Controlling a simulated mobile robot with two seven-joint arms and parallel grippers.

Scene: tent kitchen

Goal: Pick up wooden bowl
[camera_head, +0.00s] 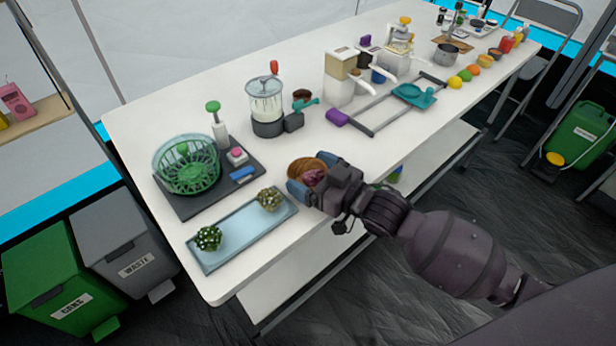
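The wooden bowl (301,165) sits on the white table near its front edge, just right of the light blue tray. A purple-red item (313,177) shows in it. My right gripper (311,186) is at the bowl's near right side and hides part of it. I cannot tell whether the fingers touch or grip the bowl. My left gripper is not in view.
A light blue tray (235,239) with two small round plants lies to the left. Behind it are a green basket (187,167) on a dark board and a blender (266,105). A grey frame (384,118) lies to the right. The table's front edge runs beneath my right arm.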

